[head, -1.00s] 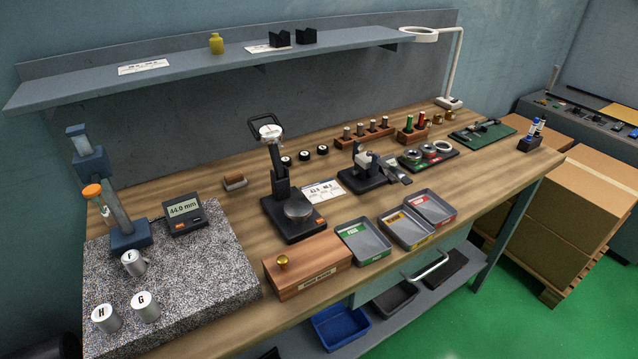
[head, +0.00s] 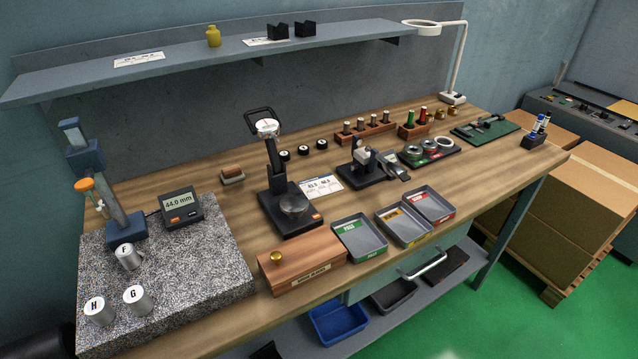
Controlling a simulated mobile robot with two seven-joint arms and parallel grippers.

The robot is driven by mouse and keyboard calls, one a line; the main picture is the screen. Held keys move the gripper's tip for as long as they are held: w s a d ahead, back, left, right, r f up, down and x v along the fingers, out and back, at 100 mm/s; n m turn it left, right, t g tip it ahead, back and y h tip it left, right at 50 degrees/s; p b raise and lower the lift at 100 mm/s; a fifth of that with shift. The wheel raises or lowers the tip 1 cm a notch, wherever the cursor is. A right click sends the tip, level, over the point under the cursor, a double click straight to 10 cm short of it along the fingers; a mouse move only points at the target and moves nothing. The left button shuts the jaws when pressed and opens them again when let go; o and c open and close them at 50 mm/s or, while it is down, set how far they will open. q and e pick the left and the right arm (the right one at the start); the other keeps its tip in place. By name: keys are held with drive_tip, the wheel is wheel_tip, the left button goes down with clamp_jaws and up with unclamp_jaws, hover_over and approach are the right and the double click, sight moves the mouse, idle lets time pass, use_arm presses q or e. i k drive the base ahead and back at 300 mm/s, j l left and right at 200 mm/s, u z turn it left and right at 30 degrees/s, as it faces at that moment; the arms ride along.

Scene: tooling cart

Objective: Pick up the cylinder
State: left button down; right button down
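Three silver cylinders with letters on their tops stand upright on the speckled granite plate (head: 200,262) at the left. Cylinder F (head: 128,257) is nearest the blue gauge stand. Cylinder H (head: 98,311) is at the front left and cylinder G (head: 138,300) is just right of it. The three stand apart from each other.
A blue gauge stand (head: 124,229) and a display (head: 181,208) reading 44.0 mm stand behind the cylinders. A wooden box (head: 302,262), a dial gauge stand (head: 290,222) and trays (head: 360,238) are to the right. A shelf (head: 210,62) hangs above.

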sight(126, 253)
drive_tip(key=u, duration=1.3)
drive_tip(key=k+l+u, duration=0.1)
drive_tip(key=l, duration=0.65)
drive_tip(key=k+u, duration=0.05)
